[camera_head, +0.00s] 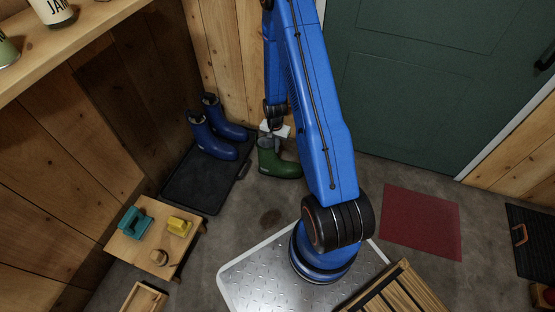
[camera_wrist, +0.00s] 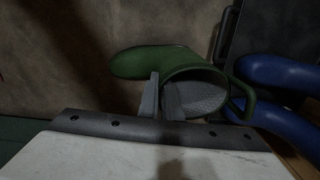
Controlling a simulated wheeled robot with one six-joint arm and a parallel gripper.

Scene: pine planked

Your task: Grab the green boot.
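The green boot (camera_head: 278,160) stands on the grey floor just right of the black boot tray, with its toe to the right. In the wrist view the green boot (camera_wrist: 188,75) shows its open top and grey lining, with the toe to the left. My gripper (camera_head: 270,133) is at the top of the boot. In the wrist view my gripper (camera_wrist: 162,97) has one finger outside the boot's rim and the other inside the opening. The fingers are close together with the boot's wall pinched between them. The boot's sole seems to rest on the floor.
Two blue boots (camera_head: 213,137) stand on the black tray (camera_head: 195,184) to the left. A low wooden bench (camera_head: 140,250) with small items is at lower left. A plank wall is close behind the boot. A red mat (camera_head: 420,222) lies right, before a green door (camera_head: 430,80).

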